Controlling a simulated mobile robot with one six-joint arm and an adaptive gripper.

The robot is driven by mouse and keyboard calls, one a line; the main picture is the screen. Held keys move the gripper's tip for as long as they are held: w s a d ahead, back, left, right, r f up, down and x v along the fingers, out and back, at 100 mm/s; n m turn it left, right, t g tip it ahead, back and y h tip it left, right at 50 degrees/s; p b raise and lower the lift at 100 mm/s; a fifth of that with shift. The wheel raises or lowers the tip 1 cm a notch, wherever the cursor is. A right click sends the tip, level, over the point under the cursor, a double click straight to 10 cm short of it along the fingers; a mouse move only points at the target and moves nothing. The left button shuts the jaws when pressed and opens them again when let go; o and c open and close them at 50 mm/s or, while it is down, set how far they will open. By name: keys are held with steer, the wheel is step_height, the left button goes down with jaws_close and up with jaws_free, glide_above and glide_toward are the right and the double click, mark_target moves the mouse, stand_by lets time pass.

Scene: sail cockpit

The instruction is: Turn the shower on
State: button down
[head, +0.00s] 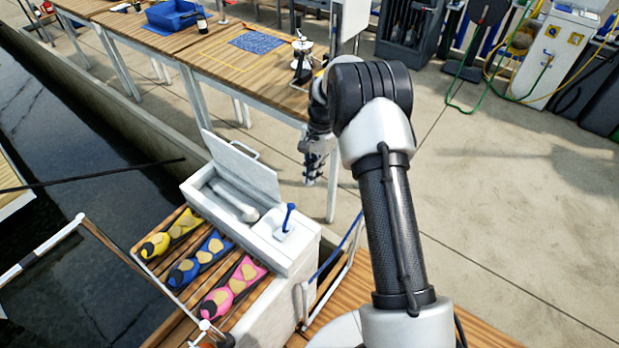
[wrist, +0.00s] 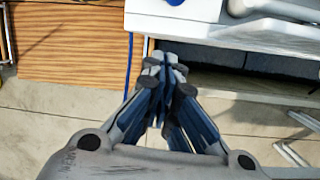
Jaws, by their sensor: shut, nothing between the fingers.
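A white box (head: 300,255) with its lid (head: 240,165) raised stands at the cockpit side. A white shower handset (head: 236,204) lies in its recess. A blue lever (head: 289,216) stands up from a white plate on the box top, right of the recess. In the wrist view the box (wrist: 220,27) is along the top, with part of the handset (wrist: 265,6) and a bit of blue (wrist: 175,2) that looks like the lever's lower part. My gripper (head: 311,180) is shut and empty, apart from the lever, up and right of it in the head view; its fingertips also show in the wrist view (wrist: 164,68).
Yellow, blue and pink patterned items (head: 232,285) lie on slats left of the box. A rail and blue line (head: 335,248) run close on its right. A wooden table (head: 225,62) stands behind. The concrete floor (head: 510,200) at right is clear.

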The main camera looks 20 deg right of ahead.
mark_target(288, 217)
steer(key=b+x, duration=0.2)
steer(key=x, duration=0.6)
steer(key=a+r, duration=0.1)
steer(key=s+a+r, duration=0.1)
steer(key=shift+s+a+r, duration=0.15)
steer(key=shift+a+r, duration=0.15)
steer(key=shift+a, duration=0.1)
steer(key=shift+r, duration=0.1)
